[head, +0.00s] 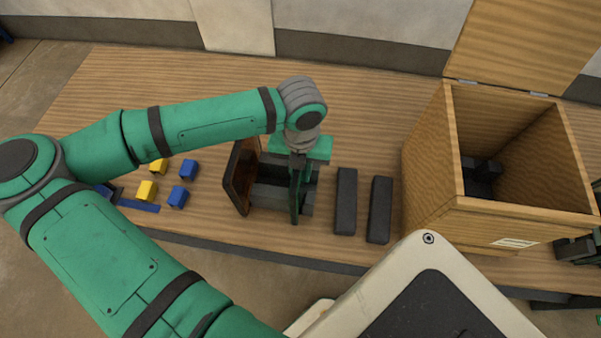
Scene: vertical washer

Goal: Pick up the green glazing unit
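A thin dark green upright panel (295,196), which looks like the green glazing unit, stands on edge at the right side of a group of dark grey blocks (268,195) on the wooden table. My gripper (299,165) points down at the panel's upper end, with its green body just above. The fingers are small and overlap the panel, so I cannot tell whether they grip it or are apart. A brown-framed upright panel (240,175) stands at the left side of the same blocks.
Two dark bars (346,201) (380,210) lie right of the panel. An open wooden box (430,155) with dark pieces inside stands further right. Yellow (146,191) and blue blocks (178,197) lie left. The table's back middle (370,110) is clear.

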